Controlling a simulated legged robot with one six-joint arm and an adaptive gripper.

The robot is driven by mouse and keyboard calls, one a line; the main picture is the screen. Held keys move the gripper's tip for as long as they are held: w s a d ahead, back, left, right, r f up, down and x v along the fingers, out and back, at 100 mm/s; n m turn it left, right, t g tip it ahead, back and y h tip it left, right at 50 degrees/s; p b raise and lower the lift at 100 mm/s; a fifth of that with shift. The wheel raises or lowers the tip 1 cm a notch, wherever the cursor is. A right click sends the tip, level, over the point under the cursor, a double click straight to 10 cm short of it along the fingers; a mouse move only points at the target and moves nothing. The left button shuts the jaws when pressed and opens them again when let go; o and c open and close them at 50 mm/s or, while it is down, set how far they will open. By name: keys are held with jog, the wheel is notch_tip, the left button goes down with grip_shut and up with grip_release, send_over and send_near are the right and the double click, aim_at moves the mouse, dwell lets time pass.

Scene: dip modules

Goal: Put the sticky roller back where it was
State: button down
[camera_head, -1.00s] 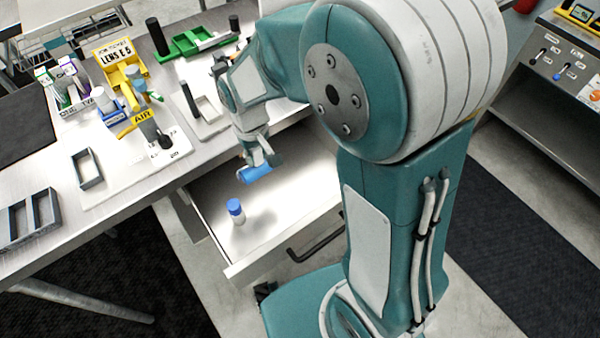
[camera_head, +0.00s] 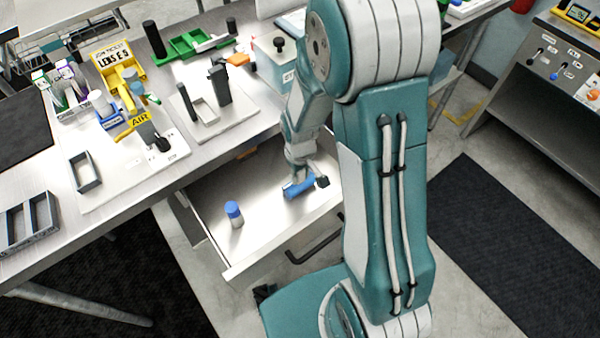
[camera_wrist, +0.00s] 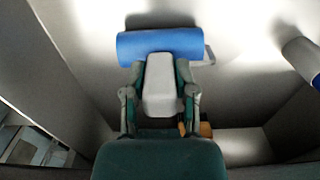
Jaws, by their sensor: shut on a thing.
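The sticky roller (camera_head: 298,189) has a blue cylinder and a dark end at its right. My gripper (camera_head: 300,174) is shut on it, inside the open drawer's (camera_head: 262,243) right part. In the wrist view the blue roller (camera_wrist: 165,45) lies across the fingertips of my gripper (camera_wrist: 160,72), with a short grey piece at its right end. I cannot tell whether the roller touches the drawer floor.
A blue-capped white bottle (camera_head: 234,214) stands in the drawer left of the roller. Bare drawer floor lies between them. The workbench above holds a white plate (camera_head: 232,115) with dark posts and a yellow LENS 5 stand (camera_head: 117,62).

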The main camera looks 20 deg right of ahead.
jog(key=shift+c, duration=2)
grip_release()
jog(key=shift+f, duration=0.1)
notch_tip(320, 180, up, 12)
jog(key=shift+r, duration=0.1)
jog(key=s+r+m+t, duration=0.3)
jog(key=s+r+t, duration=0.2)
jog(key=s+r, duration=0.9)
notch_tip(320, 180, up, 2)
jog(key=shift+r+m+t, duration=0.2)
jog(key=shift+m+t, duration=0.1)
